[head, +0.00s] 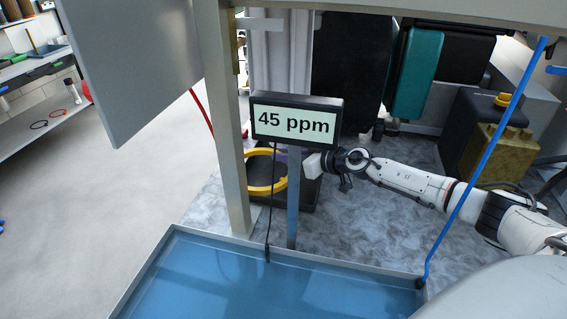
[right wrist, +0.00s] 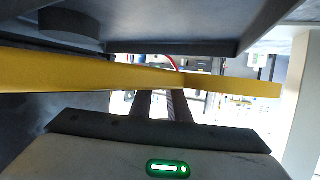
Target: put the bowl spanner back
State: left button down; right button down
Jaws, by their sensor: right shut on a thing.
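The yellow bowl spanner (head: 265,189) shows in the head view as a ring behind the post of the 45 ppm display, beside the upright frame post. In the right wrist view it is a long yellow bar (right wrist: 90,80) running across the picture, just beyond the gripper palm. My right gripper (head: 306,168) reaches in from the right at the ring's right side and is shut on the spanner. Its dark fingers (right wrist: 163,104) meet the bar in the right wrist view. The fingertips are partly hidden in the head view. My left gripper is not in view.
The display (head: 294,121) and its post (head: 293,205) stand in front of the spanner. A metal frame post (head: 229,130) is to the left. A blue water tank (head: 260,290) fills the front. A dark ledge (right wrist: 170,46) lies above the spanner in the wrist view. A blue hose (head: 485,150) crosses before my right arm.

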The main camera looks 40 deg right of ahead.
jog(key=shift+w, duration=0.25)
notch_tip(320, 180, down, 4)
jog(key=b, duration=0.3)
jog(key=shift+r, duration=0.25)
jog(key=shift+f, duration=0.4)
jog(key=c, duration=1.7)
grip_release()
jog(key=shift+o, duration=0.2)
jog(key=shift+r, duration=0.1)
